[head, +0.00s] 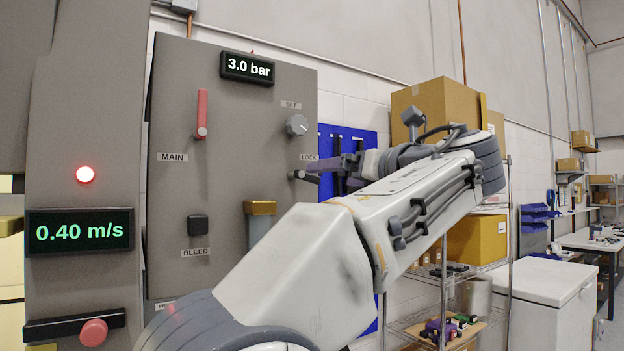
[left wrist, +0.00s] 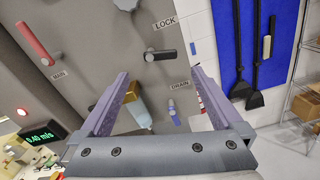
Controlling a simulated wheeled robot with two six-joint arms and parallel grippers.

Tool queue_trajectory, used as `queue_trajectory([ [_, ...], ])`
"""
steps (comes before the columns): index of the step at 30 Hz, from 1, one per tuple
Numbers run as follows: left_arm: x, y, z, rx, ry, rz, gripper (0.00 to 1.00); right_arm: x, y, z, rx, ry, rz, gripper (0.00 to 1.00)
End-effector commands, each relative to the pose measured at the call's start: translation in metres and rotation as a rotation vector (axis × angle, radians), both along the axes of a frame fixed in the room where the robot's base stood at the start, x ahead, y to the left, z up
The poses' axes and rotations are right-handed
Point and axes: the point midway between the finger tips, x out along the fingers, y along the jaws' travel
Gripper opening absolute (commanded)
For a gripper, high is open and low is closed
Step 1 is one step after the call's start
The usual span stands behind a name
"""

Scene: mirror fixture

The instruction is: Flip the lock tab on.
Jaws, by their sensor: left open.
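The lock tab is a short dark bar on a round pivot, by the LOCK label on the grey panel (head: 230,85). In the left wrist view the lock tab (left wrist: 163,54) lies sideways, just beyond the fingertips and between their lines. In the head view the lock tab (head: 304,177) shows beneath the label, partly crowded by my fingers. My left gripper (head: 325,166) is open and empty, its purple fingers pointing at the panel; they also show in the left wrist view (left wrist: 160,75). Whether they touch the tab is unclear, but they look apart. My right gripper is out of view.
The panel also carries a red MAIN lever (head: 202,115), a grey SET knob (head: 297,125), a black BLEED button (head: 197,225) and a brass-topped cylinder (head: 260,208). A blue tool board (head: 326,135) is right of the panel. Shelving with boxes (head: 478,238) stands behind my arm.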

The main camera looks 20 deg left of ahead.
Motion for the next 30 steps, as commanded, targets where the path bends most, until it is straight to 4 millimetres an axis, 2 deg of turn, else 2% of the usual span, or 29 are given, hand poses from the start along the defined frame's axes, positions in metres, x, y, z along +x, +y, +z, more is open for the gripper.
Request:
queue_trajectory([
  [5, 0.012, 0.022, 0.002, 0.0, -0.001, 0.01, 1.0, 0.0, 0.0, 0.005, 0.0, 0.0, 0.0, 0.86],
  [9, 0.028, 0.047, 0.002, 0.0, 0.001, 0.015, 1.0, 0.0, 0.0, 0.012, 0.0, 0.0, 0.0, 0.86],
  [15, 0.049, 0.073, 0.002, 0.0, 0.0, 0.014, 1.0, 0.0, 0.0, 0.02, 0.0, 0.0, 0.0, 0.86],
  [21, 0.06, 0.085, 0.001, -0.001, 0.001, 0.008, 1.0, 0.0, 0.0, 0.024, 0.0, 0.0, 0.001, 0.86],
  [30, 0.062, 0.085, 0.0, -0.001, 0.0, 0.005, 1.0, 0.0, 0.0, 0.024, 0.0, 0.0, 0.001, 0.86],
])
